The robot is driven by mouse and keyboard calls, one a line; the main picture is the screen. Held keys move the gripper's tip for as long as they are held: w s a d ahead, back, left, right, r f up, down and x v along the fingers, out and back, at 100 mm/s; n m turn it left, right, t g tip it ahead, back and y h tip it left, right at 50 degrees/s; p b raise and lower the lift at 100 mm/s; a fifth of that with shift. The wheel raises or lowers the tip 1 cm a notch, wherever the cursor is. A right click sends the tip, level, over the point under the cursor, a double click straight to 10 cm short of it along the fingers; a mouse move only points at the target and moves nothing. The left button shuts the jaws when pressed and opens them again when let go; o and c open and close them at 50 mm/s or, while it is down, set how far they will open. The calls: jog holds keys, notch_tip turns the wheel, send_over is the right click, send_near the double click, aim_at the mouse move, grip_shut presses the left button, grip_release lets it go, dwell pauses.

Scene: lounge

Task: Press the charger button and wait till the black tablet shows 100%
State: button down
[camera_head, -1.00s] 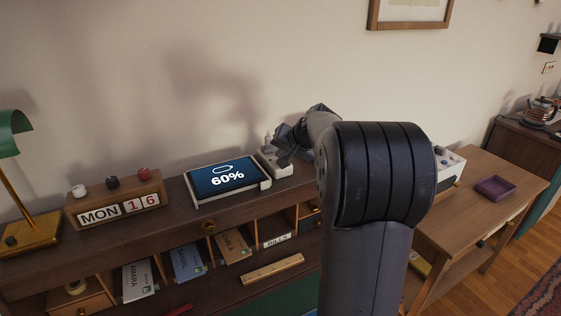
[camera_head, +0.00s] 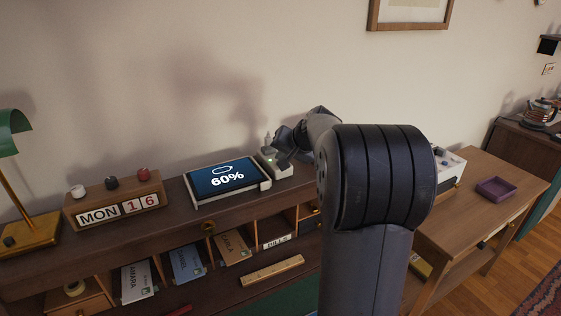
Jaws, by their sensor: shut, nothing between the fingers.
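The black tablet (camera_head: 228,179) lies in a pale frame on top of the desk hutch. Its blue screen shows a battery symbol and 60%. A small pale charger box (camera_head: 274,166) stands against the tablet's right side, with a small green light on it. My gripper (camera_head: 280,157) is at the charger, its tip low over the box's top. It is shut and empty. The button is hidden or too small to make out, and I cannot tell whether the fingertips touch it. My arm hides the area to the right of the charger.
A wooden calendar block (camera_head: 116,200) reading MON 16 and a green lamp (camera_head: 18,180) stand left of the tablet. Envelopes fill the slots below. A side table (camera_head: 470,215) with a purple tray (camera_head: 496,189) is at right. The wall is close behind.

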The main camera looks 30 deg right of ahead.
jog(key=shift+r+p, duration=0.4)
jog(key=shift+r, duration=0.35)
notch_tip(320, 180, up, 5)
jog(key=p, duration=0.3)
jog(key=shift+p, duration=0.35)
dwell(0.4)
